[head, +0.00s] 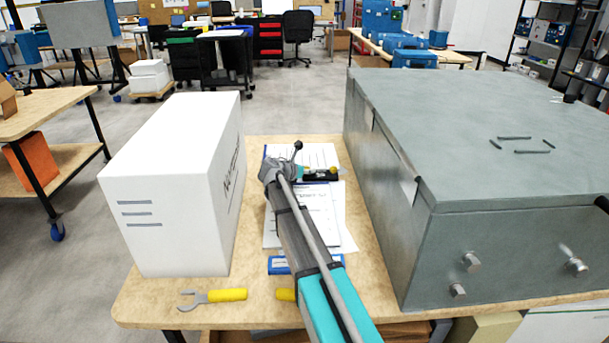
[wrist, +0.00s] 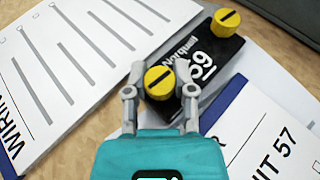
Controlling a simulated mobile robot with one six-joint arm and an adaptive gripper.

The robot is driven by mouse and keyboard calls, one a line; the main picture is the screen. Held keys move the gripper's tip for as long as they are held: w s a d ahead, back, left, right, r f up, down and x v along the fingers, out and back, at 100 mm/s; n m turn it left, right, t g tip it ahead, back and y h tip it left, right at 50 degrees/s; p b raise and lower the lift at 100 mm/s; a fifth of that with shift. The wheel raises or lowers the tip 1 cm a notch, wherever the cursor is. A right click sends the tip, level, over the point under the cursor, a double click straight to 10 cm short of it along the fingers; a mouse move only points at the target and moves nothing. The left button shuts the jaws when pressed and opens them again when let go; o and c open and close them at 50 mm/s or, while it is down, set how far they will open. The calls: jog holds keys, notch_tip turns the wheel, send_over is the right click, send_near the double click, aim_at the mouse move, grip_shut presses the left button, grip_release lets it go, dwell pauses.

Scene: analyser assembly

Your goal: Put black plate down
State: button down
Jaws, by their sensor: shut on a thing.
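The black plate (wrist: 195,65) carries white lettering reading "Norquell 59" and two yellow slotted knobs, a near one (wrist: 159,83) and a far one (wrist: 225,22). My gripper (wrist: 160,88) is shut on the near knob, one finger on each side of it. In the head view the black plate (head: 321,174) is low over the papers near the middle of the bench, beyond my arm. I cannot tell whether it touches the papers. In the head view my wrist hides most of the gripper.
Printed sheets (head: 300,225) lie on the wooden bench (head: 372,262). A white box (head: 175,190) stands left and a large grey cabinet (head: 480,140) right. A yellow-handled wrench (head: 215,296) lies at the front edge. A blue item (head: 278,265) is partly hidden by my arm.

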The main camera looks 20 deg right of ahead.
jog(key=shift+f, duration=0.15)
jog(key=shift+c, duration=2.2)
grip_release()
jog(key=shift+r, duration=0.2)
jog(key=p+v, duration=0.2)
jog(key=v, duration=0.4)
jog(key=shift+p, duration=0.3)
jog(key=shift+s+a+r, duration=0.2)
jog(key=shift+s+a, duration=0.15)
jog(key=shift+a, duration=0.3)
